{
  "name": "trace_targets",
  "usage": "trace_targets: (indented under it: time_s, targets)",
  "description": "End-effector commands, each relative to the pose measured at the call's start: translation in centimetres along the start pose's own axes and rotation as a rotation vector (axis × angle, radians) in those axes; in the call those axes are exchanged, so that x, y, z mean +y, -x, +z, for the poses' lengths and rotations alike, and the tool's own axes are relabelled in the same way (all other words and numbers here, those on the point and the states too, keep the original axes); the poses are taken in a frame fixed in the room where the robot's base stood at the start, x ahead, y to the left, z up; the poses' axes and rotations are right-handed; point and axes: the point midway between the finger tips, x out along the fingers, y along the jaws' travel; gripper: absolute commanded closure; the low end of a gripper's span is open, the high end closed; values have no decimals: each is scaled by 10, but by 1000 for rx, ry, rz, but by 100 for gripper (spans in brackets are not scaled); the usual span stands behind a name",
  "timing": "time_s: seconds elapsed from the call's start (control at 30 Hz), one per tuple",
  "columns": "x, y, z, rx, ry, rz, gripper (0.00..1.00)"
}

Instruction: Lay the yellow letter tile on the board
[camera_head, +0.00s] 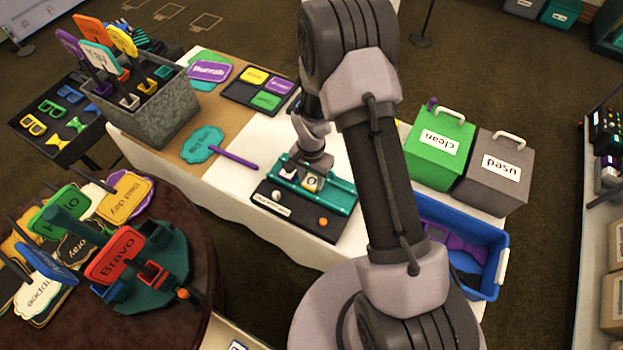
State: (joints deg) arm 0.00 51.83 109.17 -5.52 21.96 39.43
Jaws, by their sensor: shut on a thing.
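The board (338,197) is a black base with teal rails, lying on the white-covered table. It has a white ball and an orange ball near its front corners. The yellow letter tile (311,183) shows as a small yellow-edged piece with a pale, dark-marked face, over the teal part of the board. My gripper (309,171) points down from above and is shut on the yellow tile. I cannot tell whether the tile touches the board. A pale tile with a purple edge (288,173) is just left of it. My wrist hides part of the board's back.
A black tray of coloured cards (240,92) lies behind the board. A teal sign with a purple handle (203,144) lies to the left. Green (420,165) and grey (475,185) boxes stand to the right, near a blue bin (490,284). My arm crosses the middle.

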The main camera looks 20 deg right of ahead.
Motion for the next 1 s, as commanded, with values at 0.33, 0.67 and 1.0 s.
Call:
trace_targets:
  time_s: [0.33,0.67,1.0]
  targets:
    - [0,-2,0,0,0,0,36]
    - [0,3,0,0,0,0,36]
    - [0,91,-1,3,0,-3,36]
